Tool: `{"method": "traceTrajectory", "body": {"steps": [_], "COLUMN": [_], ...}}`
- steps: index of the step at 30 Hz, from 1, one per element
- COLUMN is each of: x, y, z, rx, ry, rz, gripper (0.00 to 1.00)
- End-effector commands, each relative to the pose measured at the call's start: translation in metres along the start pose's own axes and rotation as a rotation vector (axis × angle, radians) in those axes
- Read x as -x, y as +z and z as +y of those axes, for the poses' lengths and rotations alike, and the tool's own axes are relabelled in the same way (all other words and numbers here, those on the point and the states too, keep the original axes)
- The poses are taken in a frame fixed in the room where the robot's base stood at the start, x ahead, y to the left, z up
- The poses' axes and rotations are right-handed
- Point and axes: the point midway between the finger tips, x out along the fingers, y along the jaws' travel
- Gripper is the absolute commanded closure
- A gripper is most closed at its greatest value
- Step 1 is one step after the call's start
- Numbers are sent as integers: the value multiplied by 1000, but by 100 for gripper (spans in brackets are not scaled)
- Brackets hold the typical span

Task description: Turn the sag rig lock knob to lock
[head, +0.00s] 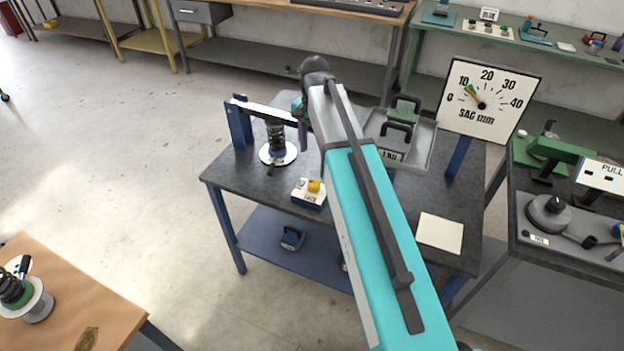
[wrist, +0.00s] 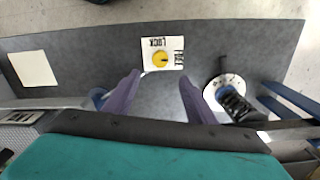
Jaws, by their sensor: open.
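The lock knob (wrist: 159,60) is a round yellow knob on a white-topped box (wrist: 148,65) marked LOCK and FREE. A small dark mark on the knob seems to lie toward the FREE side, but it is too small to be sure. In the head view the knob (head: 314,186) sits near the front edge of the dark bench. My gripper (wrist: 160,97) is open and empty; its two purple fingers are apart, and the knob shows beyond the gap between them, untouched. In the head view my arm hides most of the gripper.
A black spring (head: 276,140) stands on a white disc beside the blue post (head: 240,124). A grey tray (head: 420,148) holds green and dark weights. The sag gauge (head: 490,98) reads near 10. A blank white sheet (head: 440,232) lies at the bench's right.

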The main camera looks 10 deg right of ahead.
Motion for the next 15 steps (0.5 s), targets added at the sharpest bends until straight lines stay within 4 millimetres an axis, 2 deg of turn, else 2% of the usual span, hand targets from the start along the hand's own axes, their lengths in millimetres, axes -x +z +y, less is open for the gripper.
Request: {"method": "traceTrajectory", "body": {"steps": [8,15], "x": [-11,-32], "y": [2,2], "z": [-1,-1], "rx": [3,3], "ry": [1,2], "rz": [-1,-2], "gripper": [49,49]}}
